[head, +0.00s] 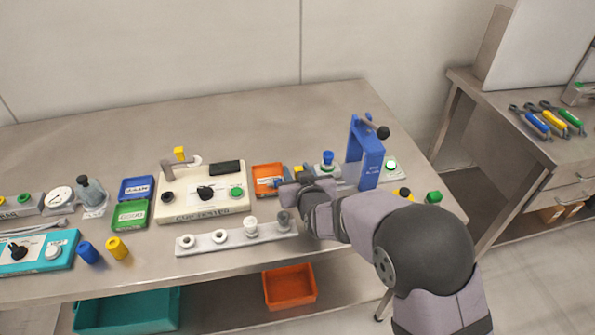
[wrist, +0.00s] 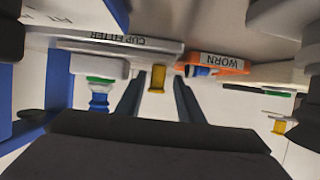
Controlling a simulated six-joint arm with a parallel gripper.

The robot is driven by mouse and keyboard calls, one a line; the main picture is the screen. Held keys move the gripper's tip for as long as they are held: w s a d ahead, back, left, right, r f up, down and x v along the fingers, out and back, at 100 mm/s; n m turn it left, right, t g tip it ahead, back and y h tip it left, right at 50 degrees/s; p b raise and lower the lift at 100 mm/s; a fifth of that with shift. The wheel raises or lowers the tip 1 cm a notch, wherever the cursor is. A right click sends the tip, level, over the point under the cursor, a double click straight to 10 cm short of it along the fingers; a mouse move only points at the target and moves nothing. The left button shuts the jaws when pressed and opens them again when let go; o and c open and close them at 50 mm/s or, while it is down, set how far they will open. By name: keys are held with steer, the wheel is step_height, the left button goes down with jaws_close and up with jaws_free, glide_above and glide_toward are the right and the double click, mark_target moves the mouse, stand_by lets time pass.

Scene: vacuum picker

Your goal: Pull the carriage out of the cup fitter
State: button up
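The cup fitter is a blue upright press frame (head: 368,155) with a black-knobbed lever, on a grey base. Its base (wrist: 135,43), marked CUP FITTER, shows upside down in the wrist view. A pale carriage block (wrist: 98,66) on it carries a blue cup (wrist: 98,98) with a green ring; the cup (head: 328,157) stands left of the frame in the head view. A yellow knob (wrist: 157,79) stands near the base's end. My gripper (head: 287,185) is open, its fingers (wrist: 157,100) either side of the knob in the wrist view; contact is not visible.
An orange WORN tray (head: 267,170) lies just left of my gripper. A cream control box (head: 205,193) stands farther left. A pale strip (head: 225,239) with several cup fittings lies in front. Yellow and green pieces (head: 433,197) stand near the table's right end.

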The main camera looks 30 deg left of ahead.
steer(key=shift+b+v, duration=0.75)
steer(key=shift+v, duration=2.95)
steer(key=w+d+p, duration=0.1)
steer(key=d, duration=0.1)
steer(key=w+d+r+m+h+p, duration=0.1)
steer(key=d, duration=0.2)
steer(key=w+d+h+p, duration=0.1)
steer(key=d, duration=0.2)
steer(key=shift+w+d+r+m+g, duration=0.2)
steer(key=shift+r+m+g, duration=0.1)
steer(key=shift+m, duration=0.1)
steer(key=d+h, duration=0.1)
steer(key=d, duration=0.4)
steer(key=d+f+m+g+h+p, duration=0.1)
steer(key=d, duration=0.4)
steer(key=d+m+g+h+p, duration=0.1)
steer(key=d+h, duration=0.1)
steer(key=d, duration=0.3)
steer(key=shift+s+f, duration=0.35)
steer(key=shift+f, duration=0.05)
steer(key=s+d+m+g+h+p, duration=0.3)
steer(key=s+d+m+g, duration=0.2)
steer(key=s+d, duration=1.3)
steer(key=d+g, duration=0.2)
steer(key=d, duration=0.2)
steer(key=shift+h, duration=0.3)
steer(key=shift+s+f, duration=0.15)
